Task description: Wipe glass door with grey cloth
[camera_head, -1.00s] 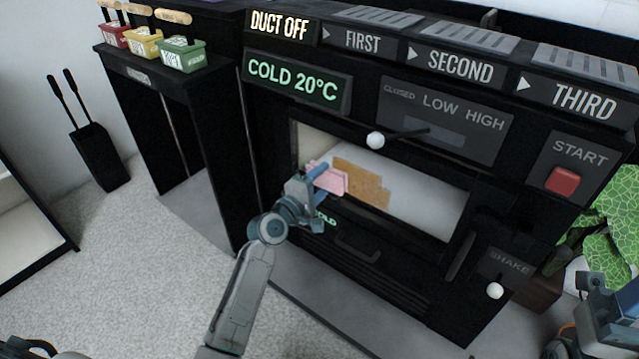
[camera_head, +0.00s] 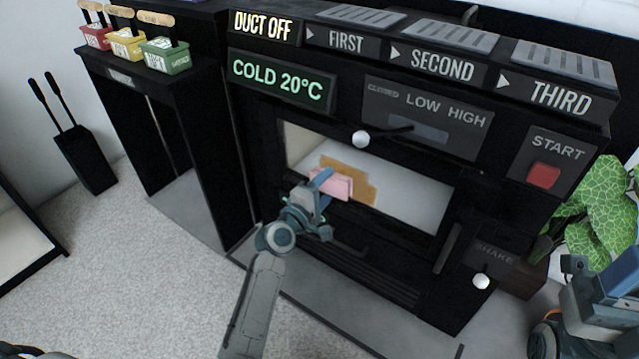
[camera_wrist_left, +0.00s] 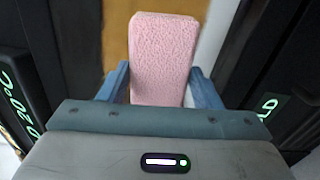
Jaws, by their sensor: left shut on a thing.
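The glass door (camera_head: 415,205) is a wide pane in the front of a black stove. A brown stain (camera_head: 360,186) with stepped edges lies on its left and middle part. My left gripper (camera_head: 322,184) is shut on a pink, fuzzy cloth pad (camera_head: 341,188); no grey cloth is in view. The pad is at the pane, over the lower left of the stain; whether it touches the glass I cannot tell. In the left wrist view the pad (camera_wrist_left: 163,58) stands between the blue fingers, with brown stain behind it. Part of my right arm shows at the lower right; its jaw state is unclear.
A white-knobbed lever (camera_head: 361,139) sticks out above the pane. A dark handle (camera_head: 447,248) and a second white knob (camera_head: 481,281) are at its right. A red start button (camera_head: 543,175) is further right. A green plant (camera_head: 600,215) stands beside the stove.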

